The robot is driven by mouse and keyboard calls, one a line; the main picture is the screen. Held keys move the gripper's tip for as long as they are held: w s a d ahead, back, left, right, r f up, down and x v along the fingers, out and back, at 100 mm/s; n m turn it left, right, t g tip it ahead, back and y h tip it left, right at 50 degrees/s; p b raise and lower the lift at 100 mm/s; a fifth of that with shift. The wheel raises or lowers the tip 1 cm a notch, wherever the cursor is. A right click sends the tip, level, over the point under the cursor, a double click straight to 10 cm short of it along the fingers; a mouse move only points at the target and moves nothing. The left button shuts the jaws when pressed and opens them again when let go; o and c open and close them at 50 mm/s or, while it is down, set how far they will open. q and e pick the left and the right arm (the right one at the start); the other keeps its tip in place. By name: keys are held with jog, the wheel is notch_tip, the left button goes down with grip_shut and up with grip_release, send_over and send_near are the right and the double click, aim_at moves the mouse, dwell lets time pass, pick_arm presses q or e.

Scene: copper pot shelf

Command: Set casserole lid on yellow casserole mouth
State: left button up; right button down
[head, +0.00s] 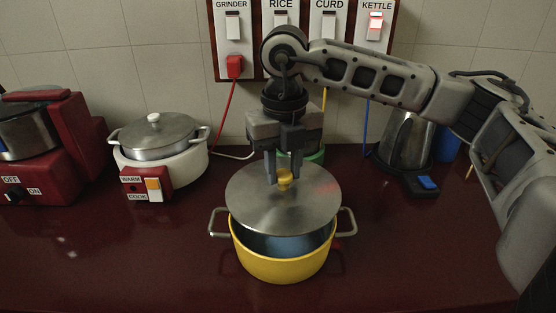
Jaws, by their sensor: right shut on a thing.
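The yellow casserole (282,268) stands on the dark red counter in the middle of the head view, with a metal loop handle on each side. The grey metal casserole lid (283,210) is above its mouth and covers the rear part of it in the picture. The bluish inside shows at the front below the lid's near edge. My right gripper (285,178) points down and is shut on the lid's yellow knob. I cannot tell whether the lid's far edge touches the casserole rim. My left gripper is not in view.
A rice cooker (180,165) with a lid stands at the left, beside a red grinder (50,150). A kettle (405,140) stands at the right. A green-rimmed container is partly hidden behind the gripper. The front counter (120,250) is clear.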

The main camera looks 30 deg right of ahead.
aim_at(283, 173)
jog(key=shift+f+b, duration=0.7)
notch_tip(283, 173, down, 2)
jog(key=shift+f+b, duration=0.1)
jog(key=shift+b, duration=0.8)
jog(key=shift+f+b, duration=0.3)
jog(key=shift+f, duration=0.05)
pick_arm(q)
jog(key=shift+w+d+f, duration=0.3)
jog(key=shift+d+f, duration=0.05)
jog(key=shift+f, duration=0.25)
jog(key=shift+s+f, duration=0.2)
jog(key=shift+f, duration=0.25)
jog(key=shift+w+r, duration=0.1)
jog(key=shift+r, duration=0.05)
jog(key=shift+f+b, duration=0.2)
jog(key=shift+b, duration=0.1)
